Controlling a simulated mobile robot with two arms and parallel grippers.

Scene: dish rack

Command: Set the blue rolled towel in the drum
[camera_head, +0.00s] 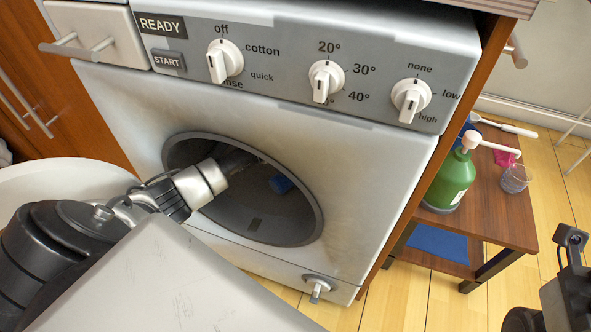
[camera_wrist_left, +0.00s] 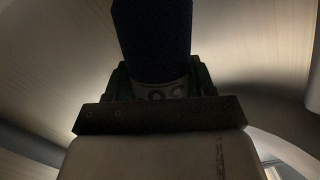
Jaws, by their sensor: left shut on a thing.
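The washing machine (camera_head: 380,160) stands in front of me with its round drum (camera_head: 262,228) open. My left arm reaches into the drum opening, and the left gripper's fingers are mostly hidden in the dark inside. A bit of the blue rolled towel (camera_head: 281,184) shows inside the drum. In the left wrist view my left gripper (camera_wrist_left: 160,85) is shut on the towel (camera_wrist_left: 152,35), which sticks out beyond the fingers with pale drum walls around it. Part of my right arm's end (camera_head: 570,245) shows at the right edge, away from the machine; its jaws are not clear.
A low wooden side table (camera_head: 490,205) stands right of the machine with a green pump bottle (camera_head: 448,182), a clear cup (camera_head: 515,178), a pink item and a brush. A blue cloth (camera_head: 438,243) lies on its lower shelf. A white rounded thing (camera_head: 60,178) is at the left.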

